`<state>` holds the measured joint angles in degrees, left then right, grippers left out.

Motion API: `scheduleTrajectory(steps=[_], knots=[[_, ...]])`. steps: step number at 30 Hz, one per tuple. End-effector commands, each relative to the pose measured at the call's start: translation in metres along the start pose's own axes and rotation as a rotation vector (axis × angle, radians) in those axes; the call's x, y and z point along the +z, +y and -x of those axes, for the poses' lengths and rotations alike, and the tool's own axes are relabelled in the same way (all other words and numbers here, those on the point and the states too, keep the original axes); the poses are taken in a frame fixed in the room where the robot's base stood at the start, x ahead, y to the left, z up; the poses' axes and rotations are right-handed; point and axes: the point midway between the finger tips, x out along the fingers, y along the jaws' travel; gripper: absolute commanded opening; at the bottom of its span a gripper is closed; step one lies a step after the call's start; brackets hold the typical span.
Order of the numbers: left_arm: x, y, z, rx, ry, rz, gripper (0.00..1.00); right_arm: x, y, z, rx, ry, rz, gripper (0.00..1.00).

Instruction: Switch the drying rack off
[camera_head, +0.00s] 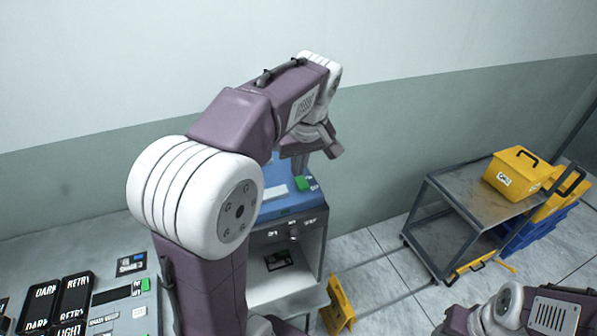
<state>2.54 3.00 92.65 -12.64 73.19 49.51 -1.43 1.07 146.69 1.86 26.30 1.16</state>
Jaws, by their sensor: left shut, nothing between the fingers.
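A blue-topped unit (285,207), which seems to be the drying rack, stands against the wall in the middle of the view. A green piece (303,183) sits on its top beside a pale label. Its dark front strip has white lettering, too small to read surely, and a small knob (294,235). Below is an open bay. My left arm arches over the unit's left side. My left gripper (322,150) points down above the unit's back, shut and empty; its fingertips are partly hidden. Part of my right arm shows at the bottom right; its gripper is not visible.
A control panel (104,318) with dark labelled blocks fills the lower left. A grey cart (447,190) with a yellow box (515,172) stands at the right, with blue crates (530,232) behind. A yellow floor sign (338,304) stands beside the unit. Tiled floor lies between.

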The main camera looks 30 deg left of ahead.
Motion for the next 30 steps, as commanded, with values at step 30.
scheduleTrajectory(steps=[30], knots=[[0.020, 0.000, -0.012, 0.000, 0.000, -0.001, 0.00, 0.000, 0.000, -0.001, 0.000, 0.000, 0.000, 0.51]])
